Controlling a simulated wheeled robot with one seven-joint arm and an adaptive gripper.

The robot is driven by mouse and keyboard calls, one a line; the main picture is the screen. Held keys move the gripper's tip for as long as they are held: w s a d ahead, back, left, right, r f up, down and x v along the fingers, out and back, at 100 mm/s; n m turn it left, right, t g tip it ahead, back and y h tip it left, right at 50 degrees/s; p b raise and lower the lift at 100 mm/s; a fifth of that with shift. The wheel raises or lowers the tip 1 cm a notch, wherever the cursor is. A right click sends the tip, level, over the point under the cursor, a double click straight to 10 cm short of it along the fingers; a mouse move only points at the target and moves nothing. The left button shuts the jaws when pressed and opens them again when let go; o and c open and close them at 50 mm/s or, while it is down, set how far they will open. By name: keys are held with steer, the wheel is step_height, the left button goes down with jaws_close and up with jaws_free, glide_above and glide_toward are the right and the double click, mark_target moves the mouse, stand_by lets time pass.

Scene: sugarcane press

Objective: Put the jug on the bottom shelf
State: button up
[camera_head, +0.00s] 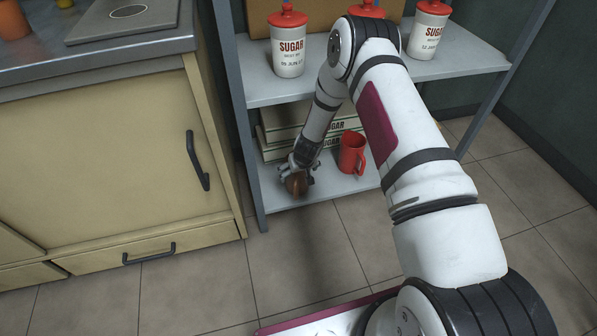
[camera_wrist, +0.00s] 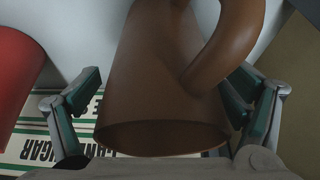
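A brown jug (camera_head: 296,184) with a handle is at the front left of the bottom shelf (camera_head: 338,184). In the wrist view the brown jug (camera_wrist: 160,85) fills the middle, its rim toward the camera and its handle at upper right. My gripper (camera_head: 299,172) is above and around the jug. In the wrist view the fingers of my gripper (camera_wrist: 168,85) are spread on both sides, with a visible gap at the left fingertip. The gripper looks open. Contact between the jug's base and the shelf is hard to make out.
A red mug (camera_head: 352,153) stands on the bottom shelf right of the jug. Sugar boxes (camera_head: 280,133) are stacked behind. Sugar canisters (camera_head: 288,45) stand on the shelf above (camera_head: 275,92). A shelf post (camera_head: 240,130) is close on the left, beside a cabinet (camera_head: 110,175).

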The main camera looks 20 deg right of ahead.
steer(key=shift+r, duration=0.1)
steer(key=p+v, duration=0.4)
steer(key=v, duration=0.8)
steer(key=shift+p, duration=0.35)
